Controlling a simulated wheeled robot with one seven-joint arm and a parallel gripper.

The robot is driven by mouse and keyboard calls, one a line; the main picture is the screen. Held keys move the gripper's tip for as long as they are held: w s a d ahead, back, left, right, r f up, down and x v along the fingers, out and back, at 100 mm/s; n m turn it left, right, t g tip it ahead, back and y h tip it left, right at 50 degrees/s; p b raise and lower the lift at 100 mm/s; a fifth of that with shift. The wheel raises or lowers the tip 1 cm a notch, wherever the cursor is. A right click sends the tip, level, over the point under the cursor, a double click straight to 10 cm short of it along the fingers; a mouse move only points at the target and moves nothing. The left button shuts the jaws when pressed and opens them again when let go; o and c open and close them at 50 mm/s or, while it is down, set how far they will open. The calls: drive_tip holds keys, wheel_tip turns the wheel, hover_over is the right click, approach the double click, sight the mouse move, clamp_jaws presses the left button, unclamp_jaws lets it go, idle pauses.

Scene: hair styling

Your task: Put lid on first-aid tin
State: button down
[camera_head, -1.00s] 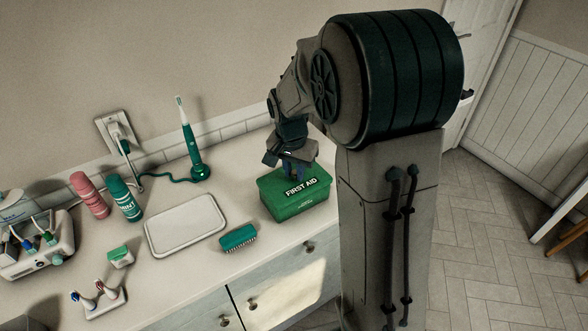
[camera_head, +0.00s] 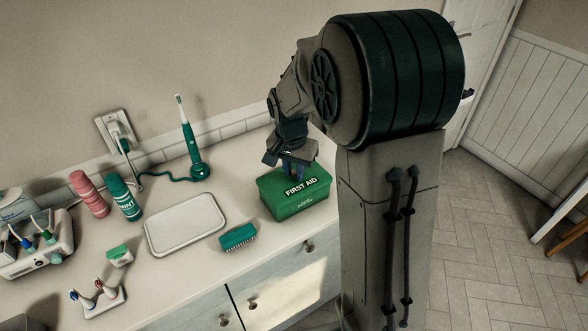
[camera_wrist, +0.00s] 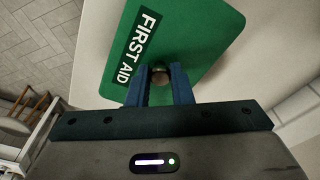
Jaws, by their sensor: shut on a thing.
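The green first-aid tin (camera_head: 300,206) stands on the counter, close to its right end. Its green lid (camera_head: 312,184), lettered FIRST AID, lies on top of the tin, and no gap between them is clear at this size. The lid (camera_wrist: 190,50) fills the upper middle of the wrist view. My gripper (camera_head: 297,172) is above the lid from behind. In the wrist view my gripper (camera_wrist: 160,80) has its two blue fingers shut on the lid's round knob (camera_wrist: 160,74). The tin's body is hidden under the lid in the wrist view.
Left of the tin are a green brush (camera_head: 238,237) and a white tray (camera_head: 185,224). An electric toothbrush (camera_head: 189,140) stands behind, its cord running left. Pink (camera_head: 89,194) and green (camera_head: 124,197) cans stand further left. The counter's front edge is close to the tin.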

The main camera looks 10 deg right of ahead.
drive_tip(key=shift+s+f+b, duration=0.25)
drive_tip(key=shift+f+b, duration=0.1)
drive_tip(key=shift+f, duration=0.35)
idle(0.3)
drive_tip(key=c, duration=1.2)
unclamp_jaws()
drive_tip(key=shift+c, duration=0.2)
drive_tip(key=shift+o, duration=0.2)
drive_tip(key=shift+w+r, duration=0.1)
drive_tip(key=shift+w, duration=0.1)
drive_tip(key=o, duration=0.5)
drive_tip(key=shift+r, duration=0.1)
drive_tip(key=shift+w+r, duration=0.1)
drive_tip(key=shift+r, duration=0.05)
drive_tip(key=shift+r+p, duration=2.55)
drive_tip(key=shift+r, duration=0.85)
